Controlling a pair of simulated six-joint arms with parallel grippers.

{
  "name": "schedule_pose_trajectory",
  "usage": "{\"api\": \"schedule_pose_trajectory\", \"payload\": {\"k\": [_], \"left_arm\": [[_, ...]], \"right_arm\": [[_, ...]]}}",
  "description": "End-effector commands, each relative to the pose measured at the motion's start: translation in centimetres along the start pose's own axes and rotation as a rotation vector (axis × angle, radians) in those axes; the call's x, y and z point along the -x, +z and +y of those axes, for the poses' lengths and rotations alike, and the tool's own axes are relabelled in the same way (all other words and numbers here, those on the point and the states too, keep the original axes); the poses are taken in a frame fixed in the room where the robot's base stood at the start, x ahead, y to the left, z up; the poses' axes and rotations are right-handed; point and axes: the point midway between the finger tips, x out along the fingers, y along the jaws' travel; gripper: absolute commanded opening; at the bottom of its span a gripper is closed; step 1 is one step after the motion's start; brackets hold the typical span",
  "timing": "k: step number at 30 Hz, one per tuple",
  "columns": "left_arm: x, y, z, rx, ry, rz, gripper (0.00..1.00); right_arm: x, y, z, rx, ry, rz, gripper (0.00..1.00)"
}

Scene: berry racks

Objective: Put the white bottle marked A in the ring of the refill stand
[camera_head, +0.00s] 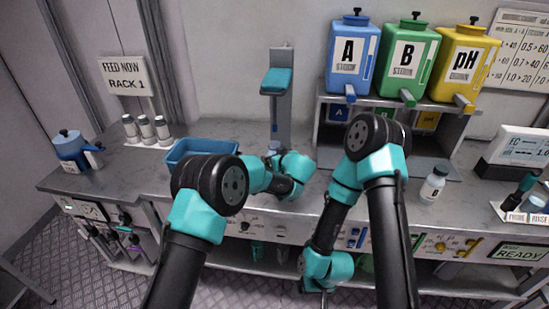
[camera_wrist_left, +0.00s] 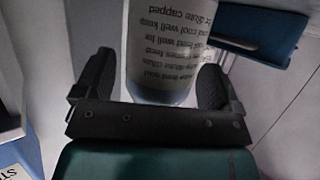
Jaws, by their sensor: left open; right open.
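A white bottle (camera_wrist_left: 165,50) with printed text, upside down in the left wrist view, stands between the spread fingers of my left gripper (camera_wrist_left: 155,85). Its letter is not readable there. In the head view a pale blue-grey cap (camera_head: 275,147) shows beside my left wrist, at the foot of the grey refill stand (camera_head: 281,110) with its teal head. My left arm hides the bottle body and ring; whether it is in the ring, I cannot tell. My right gripper (camera_head: 303,265) is open, low in front of the counter edge, away from the bottles.
A blue tray (camera_head: 203,147) lies left of the stand; it also shows in the left wrist view (camera_wrist_left: 255,22). A white bottle marked B (camera_head: 433,184) stands at right. Several racked white bottles (camera_head: 147,130) and a blue jug (camera_head: 70,146) are left. Tanks stand on a shelf (camera_head: 455,118).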

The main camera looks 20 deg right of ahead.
Motion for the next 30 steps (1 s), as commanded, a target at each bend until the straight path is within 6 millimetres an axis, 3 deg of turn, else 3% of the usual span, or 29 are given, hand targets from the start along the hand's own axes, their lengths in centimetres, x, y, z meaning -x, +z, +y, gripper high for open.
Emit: {"api": "schedule_pose_trajectory", "payload": {"k": [16, 21, 30], "left_arm": [[9.6, -0.1, 0.1, 0.001, 0.002, 0.002, 0.89], [10.8, -0.1, 0.0, 0.0, 0.001, 0.001, 0.89], [11.0, -0.1, 0.0, 0.001, 0.0, 0.002, 0.89]], "right_arm": [[0.0, 0.0, 0.0, 0.0, 0.0, 0.0, 0.89], [0.0, 0.0, 0.0, 0.0, 0.0, 0.0, 0.89], [0.0, 0.0, 0.0, 0.0, 0.0, 0.0, 0.89]]}}
